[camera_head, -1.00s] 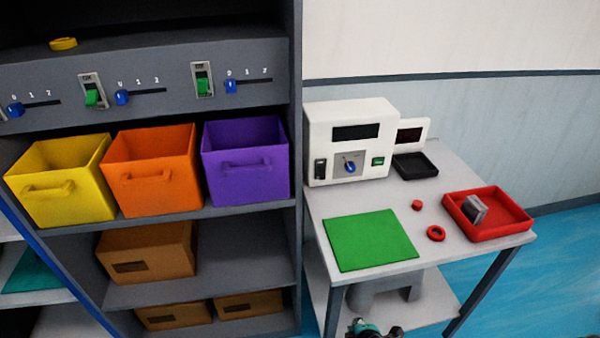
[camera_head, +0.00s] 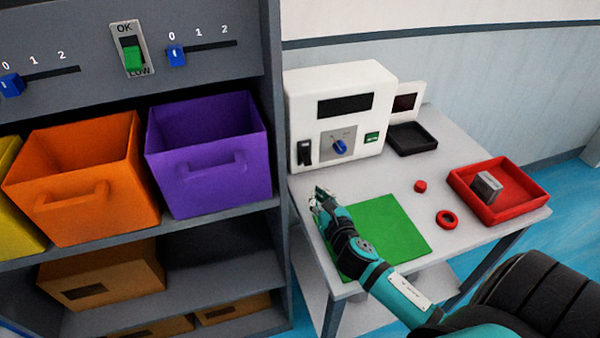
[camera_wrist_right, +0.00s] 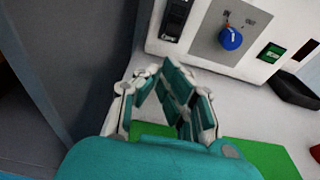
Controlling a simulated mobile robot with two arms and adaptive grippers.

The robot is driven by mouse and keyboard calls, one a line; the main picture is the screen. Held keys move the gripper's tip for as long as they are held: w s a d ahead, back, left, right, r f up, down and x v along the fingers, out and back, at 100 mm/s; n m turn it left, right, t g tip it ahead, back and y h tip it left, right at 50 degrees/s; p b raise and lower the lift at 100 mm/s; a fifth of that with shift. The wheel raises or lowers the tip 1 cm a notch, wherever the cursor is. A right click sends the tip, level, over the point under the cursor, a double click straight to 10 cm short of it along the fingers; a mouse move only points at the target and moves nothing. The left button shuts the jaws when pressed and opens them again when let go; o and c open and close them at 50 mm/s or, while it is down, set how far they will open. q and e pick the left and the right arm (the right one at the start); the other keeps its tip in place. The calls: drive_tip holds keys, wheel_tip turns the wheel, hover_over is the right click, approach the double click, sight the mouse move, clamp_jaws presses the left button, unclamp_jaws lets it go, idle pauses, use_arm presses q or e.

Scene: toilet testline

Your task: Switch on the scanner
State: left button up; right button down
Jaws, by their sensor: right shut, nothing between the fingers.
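The scanner (camera_head: 338,112) is a white box at the back left of the table. Its front has a dark screen, a black rocker switch (camera_head: 304,152) at the lower left, a blue knob (camera_head: 339,147) on a grey plate and a green button (camera_head: 372,138). My right gripper (camera_head: 318,194) is shut and empty over the table's left edge, in front of and below the black switch, apart from the scanner. The right wrist view also shows the gripper (camera_wrist_right: 165,75), with the black switch (camera_wrist_right: 175,20) and blue knob (camera_wrist_right: 230,38) beyond it. My left gripper is out of view.
A green mat (camera_head: 395,235) lies under my right arm. A red tray (camera_head: 520,205) with a grey block, a red ring (camera_head: 446,219), a small red piece (camera_head: 420,186) and a black tray (camera_head: 412,139) are to the right. A shelf with coloured bins (camera_head: 210,160) stands close on the left.

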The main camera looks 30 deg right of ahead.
sight(307, 160)
drive_tip(key=shift+s+a+r, duration=0.1)
drive_tip(key=shift+s+r, duration=0.15)
drive_tip(key=shift+s, duration=0.05)
drive_tip(key=shift+w, duration=0.25)
drive_tip(key=x, duration=0.5)
drive_tip(key=shift+w+f, duration=0.1)
drive_tip(key=shift+w, duration=0.15)
drive_tip(key=x, duration=0.3)
drive_tip(key=shift+w, duration=0.25)
drive_tip(key=shift+w+d+f, duration=0.1)
drive_tip(key=shift+w+d, duration=0.1)
drive_tip(key=shift+w, duration=0.15)
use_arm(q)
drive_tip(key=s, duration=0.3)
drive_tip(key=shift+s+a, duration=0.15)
